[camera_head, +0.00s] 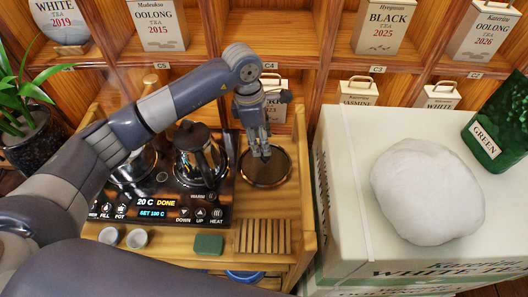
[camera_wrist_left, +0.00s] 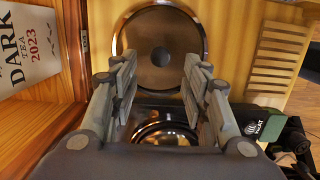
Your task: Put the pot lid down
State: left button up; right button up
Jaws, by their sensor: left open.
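A dark round disc with a pale rim, which looks like the pot lid (camera_head: 266,173), lies flat on the wooden stand to the right of the black stove panel. In the left wrist view the lid (camera_wrist_left: 160,35) shows a small round spot, perhaps its knob, at its centre. My left gripper (camera_head: 261,153) points down just above it. In the left wrist view the gripper (camera_wrist_left: 160,72) has its fingers spread apart with nothing between them. A glass pot (camera_head: 200,160) with a dark top stands on the panel left of the gripper. My right gripper is not in view.
A wooden slatted rack (camera_head: 263,237), a green block (camera_head: 209,244) and two small cups (camera_head: 137,238) lie in front. A pale crate (camera_head: 345,215) bearing a white round bundle (camera_head: 428,192) stands right. Shelves with tea boxes (camera_head: 385,25) rise behind.

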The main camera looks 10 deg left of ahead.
pick_arm(q)
jog(key=shift+s+a+r+b, duration=0.1)
jog(key=shift+a+r+b, duration=0.15)
jog(key=shift+r, duration=1.05)
jog(key=shift+a+r+b, duration=0.1)
jog(key=shift+r+b, duration=0.1)
jog(key=shift+r, duration=1.05)
